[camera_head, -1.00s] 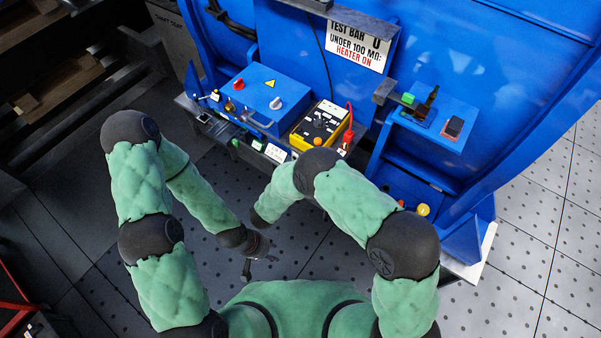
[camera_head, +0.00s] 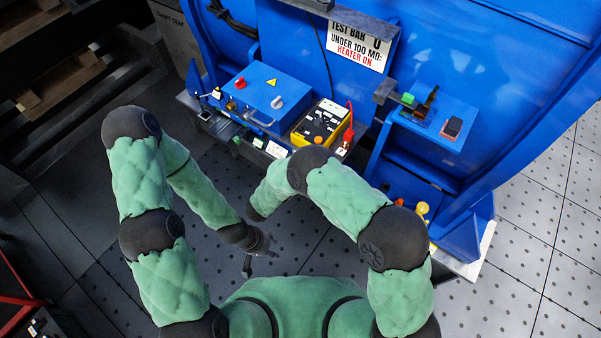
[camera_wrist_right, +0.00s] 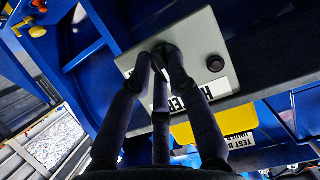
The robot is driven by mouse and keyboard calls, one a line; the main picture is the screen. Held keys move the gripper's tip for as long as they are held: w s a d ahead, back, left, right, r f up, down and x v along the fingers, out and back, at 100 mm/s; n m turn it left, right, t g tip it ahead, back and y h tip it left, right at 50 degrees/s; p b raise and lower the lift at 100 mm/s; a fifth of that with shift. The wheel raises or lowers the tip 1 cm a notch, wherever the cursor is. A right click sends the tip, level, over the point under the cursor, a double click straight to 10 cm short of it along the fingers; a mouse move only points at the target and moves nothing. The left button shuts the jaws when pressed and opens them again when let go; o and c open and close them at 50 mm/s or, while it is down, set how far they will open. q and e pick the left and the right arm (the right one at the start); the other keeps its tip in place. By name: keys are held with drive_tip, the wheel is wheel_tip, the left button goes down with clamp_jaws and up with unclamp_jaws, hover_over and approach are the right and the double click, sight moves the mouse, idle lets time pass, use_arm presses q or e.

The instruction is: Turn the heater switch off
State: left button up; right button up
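In the right wrist view a pale grey panel (camera_wrist_right: 206,38) with a partly covered, upside-down black-lettered label (camera_wrist_right: 218,88) lies just beyond my right gripper (camera_wrist_right: 160,56). Its dark fingers converge, tips close together, at the panel beside the label. A heater switch is not clearly visible; anything at the fingertips is hidden by them. A round black knob or button (camera_wrist_right: 215,63) sits on the panel, right of the fingertips. In the head view my right gripper is hidden behind its own arm. My left gripper (camera_head: 260,260) hangs over the floor, fingers apart and empty, away from the bench.
A sign (camera_head: 358,45) reads "HEATER ON". A blue shelf (camera_head: 455,108) holds a green button and a dark switch. A yellow knob (camera_head: 422,208) sits lower right. Floor is open at right.

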drive_tip(key=shift+o, duration=0.9)
